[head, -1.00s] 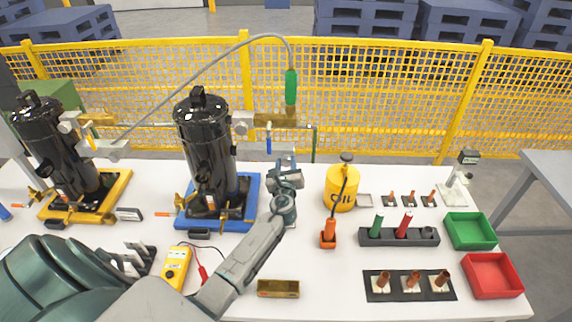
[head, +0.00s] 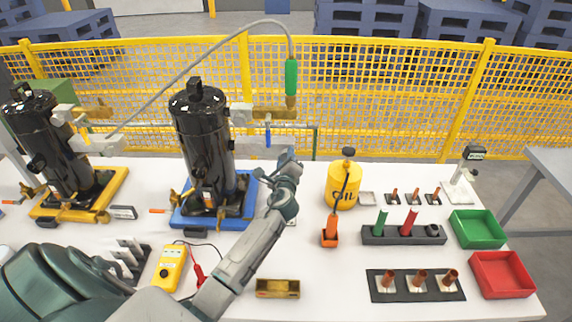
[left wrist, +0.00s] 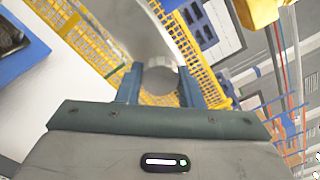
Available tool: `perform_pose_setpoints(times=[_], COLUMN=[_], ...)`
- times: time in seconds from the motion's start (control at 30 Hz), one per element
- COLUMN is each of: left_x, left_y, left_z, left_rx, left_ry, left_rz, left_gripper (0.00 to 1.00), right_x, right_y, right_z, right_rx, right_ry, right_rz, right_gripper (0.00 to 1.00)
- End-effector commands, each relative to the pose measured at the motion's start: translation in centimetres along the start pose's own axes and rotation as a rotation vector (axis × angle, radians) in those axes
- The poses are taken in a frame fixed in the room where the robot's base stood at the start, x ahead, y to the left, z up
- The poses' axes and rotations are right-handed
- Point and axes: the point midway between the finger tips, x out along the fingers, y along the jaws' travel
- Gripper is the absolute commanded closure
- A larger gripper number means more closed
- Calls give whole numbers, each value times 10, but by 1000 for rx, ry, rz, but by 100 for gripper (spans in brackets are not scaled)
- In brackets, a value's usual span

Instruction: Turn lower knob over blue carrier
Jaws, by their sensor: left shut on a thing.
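The blue carrier (head: 182,220) stands on the white table and bears a tall black compressor (head: 203,140). My left arm reaches up to the right of it. My left gripper (head: 284,158) is beside the compressor, above the table. In the left wrist view, its two blue fingers (left wrist: 160,88) are closed on the sides of a round grey knob (left wrist: 160,78). In the head view, the knob is hidden by the gripper. My right gripper is not in view.
A yellow carrier (head: 48,212) with another black compressor stands left. A hose with a green handle (head: 291,77) hangs above the gripper. A yellow oil can (head: 341,188) stands close to its right. A yellow multimeter (head: 168,268) lies near my arm.

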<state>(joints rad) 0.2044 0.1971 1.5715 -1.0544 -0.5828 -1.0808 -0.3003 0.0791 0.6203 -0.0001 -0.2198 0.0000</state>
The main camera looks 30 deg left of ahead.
Motion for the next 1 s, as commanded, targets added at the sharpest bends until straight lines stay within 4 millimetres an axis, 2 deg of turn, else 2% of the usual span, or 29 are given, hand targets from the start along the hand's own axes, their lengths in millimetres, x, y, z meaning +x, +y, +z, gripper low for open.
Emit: perform_pose_setpoints(times=[0.03, 0.73, 1.0], left_x=[0, 0, 0], left_y=[4, 6, 6], left_z=[-4, -4, -5], left_rx=[-46, -710, -967], left_ry=[0, 0, 0], left_rz=[0, 2, 3], left_gripper=[89, 89, 89], right_x=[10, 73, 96], right_y=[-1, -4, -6], right_z=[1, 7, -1], right_rx=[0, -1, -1], right_ry=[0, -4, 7], right_rz=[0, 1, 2], right_gripper=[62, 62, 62])
